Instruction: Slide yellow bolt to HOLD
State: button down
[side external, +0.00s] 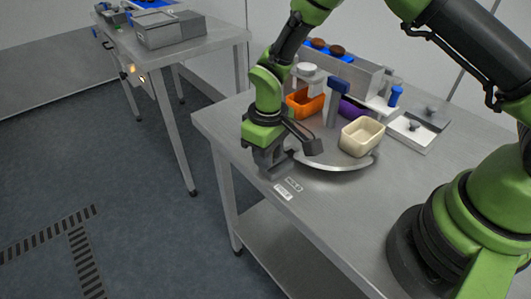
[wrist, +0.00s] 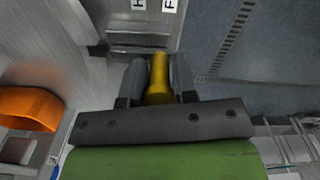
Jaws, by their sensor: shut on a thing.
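The yellow bolt (wrist: 158,80) shows in the wrist view as an upright-looking yellow piece between the two dark fingers of my gripper (wrist: 156,84). My gripper is shut on it. In the side external view my gripper (side external: 268,165) is low at the table's near left edge, and the bolt is hidden behind the fingers. In the wrist view the labels (wrist: 152,5) are at the top edge, cut off; one shows an H and the other an F.
A cream bin (side external: 362,136) stands on a curved metal plate right of my gripper. An orange bin (side external: 303,104), a purple bin and a blue-topped post (side external: 338,86) stand behind. A white tray (side external: 418,133) lies at the right. The floor drops away left of the table edge.

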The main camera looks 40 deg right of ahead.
jog(key=shift+d, duration=1.5)
jog(key=c, duration=1)
grip_release()
jog(key=shift+c, duration=0.2)
jog(key=shift+r, duration=0.15)
notch_tip(320, 180, up, 10)
jog(key=s+d+r+m+t, duration=0.2)
jog(key=s+r, duration=0.1)
jog(key=r, duration=0.6)
jog(key=s+d+r+m+t+y, duration=0.1)
jog(key=s+r, duration=0.3)
jog(key=s, duration=0.4)
jog(key=s+d+r+m+t+y, duration=0.1)
jog(key=s+r+m+t, duration=0.3)
jog(key=s, duration=0.4)
